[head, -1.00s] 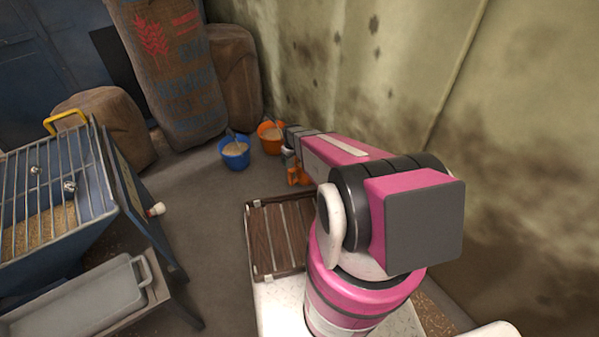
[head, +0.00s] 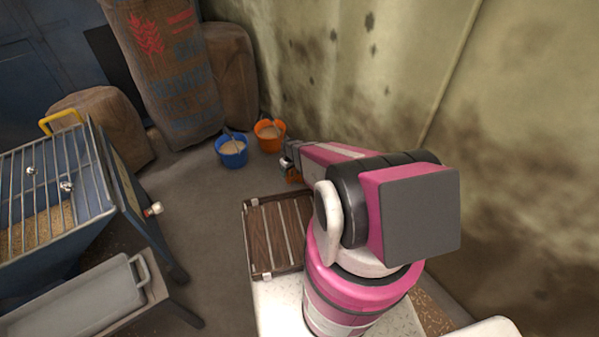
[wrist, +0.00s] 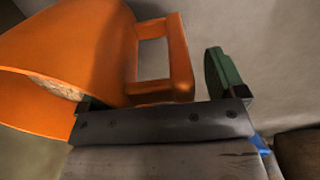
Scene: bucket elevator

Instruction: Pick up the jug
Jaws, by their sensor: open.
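The orange jug (wrist: 75,45) fills the upper left of the wrist view, with its rectangular handle (wrist: 182,60) towards the right. Pale grainy stuff shows at its mouth. In the head view, only a small orange piece, likely the jug (head: 294,179), shows beside the end of my arm. My gripper (wrist: 160,85) is open. Its green-padded right finger stands to the right of the handle, with a gap between. The left finger is mostly hidden by the jug, so the handle appears to lie between the fingers. I cannot tell whether either finger touches it.
A blue bucket (head: 232,153) and an orange bucket (head: 269,138) stand on the floor beyond my gripper. A slatted wooden panel (head: 275,235) lies nearer. A caged hopper (head: 45,200) and grey tray (head: 75,300) are at left. A stained wall (head: 400,80) rises close at right.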

